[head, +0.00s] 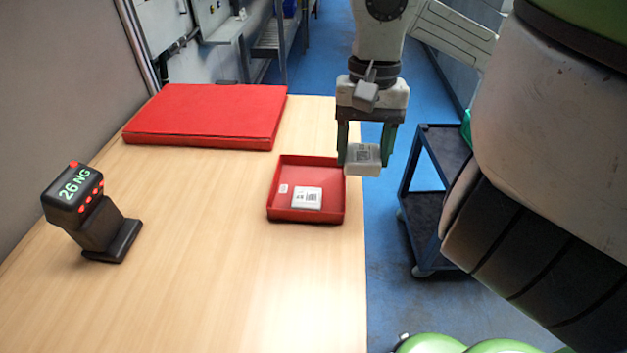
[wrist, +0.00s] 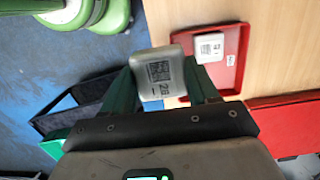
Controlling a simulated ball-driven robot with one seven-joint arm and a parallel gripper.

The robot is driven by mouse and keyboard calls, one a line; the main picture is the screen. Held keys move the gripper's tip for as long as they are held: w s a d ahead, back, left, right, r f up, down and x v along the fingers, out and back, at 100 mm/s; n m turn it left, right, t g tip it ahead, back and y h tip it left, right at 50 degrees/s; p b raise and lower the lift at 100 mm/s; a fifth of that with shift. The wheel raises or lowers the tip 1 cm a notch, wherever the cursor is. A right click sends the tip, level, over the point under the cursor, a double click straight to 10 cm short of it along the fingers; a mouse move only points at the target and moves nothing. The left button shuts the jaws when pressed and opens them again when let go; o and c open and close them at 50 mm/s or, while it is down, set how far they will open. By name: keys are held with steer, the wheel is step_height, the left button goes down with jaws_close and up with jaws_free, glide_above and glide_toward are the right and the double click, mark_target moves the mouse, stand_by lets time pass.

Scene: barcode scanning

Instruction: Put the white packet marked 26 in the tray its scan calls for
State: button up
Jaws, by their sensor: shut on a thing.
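The white packet marked 26 (head: 364,160) is held between the green fingers of my gripper (head: 364,152), up in the air. In the head view it shows just right of the open red tray (head: 308,216), by the table's right edge. The black scanner (head: 80,196) on the left reads "26 NG" with red lights.
A flat red block or mat (head: 205,113) lies at the table's back. A dark blue trolley (head: 432,195) stands on the floor right of the table, with something green (head: 466,127) on top. The wooden table (head: 220,290) is clear in front.

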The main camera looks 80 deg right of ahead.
steer(key=w+d+f+p, duration=0.3)
steer(key=w+d+f, duration=0.1)
steer(key=w+d, duration=0.25)
glide_above(311, 178)
steer(key=f, duration=0.4)
steer(key=shift+s+a+f, duration=0.1)
steer(key=shift+s+f, duration=0.15)
steer(key=shift+s, duration=0.1)
steer(key=shift+w+d+f+p, duration=0.25)
steer(key=shift+w+f+p, duration=0.1)
steer(key=shift+f, duration=0.1)
step_height(311, 178, down, 2)
steer(key=shift+p, duration=0.5)
steer(key=shift+d+f, duration=0.1)
steer(key=shift+f, duration=0.6)
steer(key=shift+f, duration=0.2)
steer(key=o, duration=1.2)
steer(key=shift+c, duration=0.2)
steer(key=shift+r, duration=0.1)
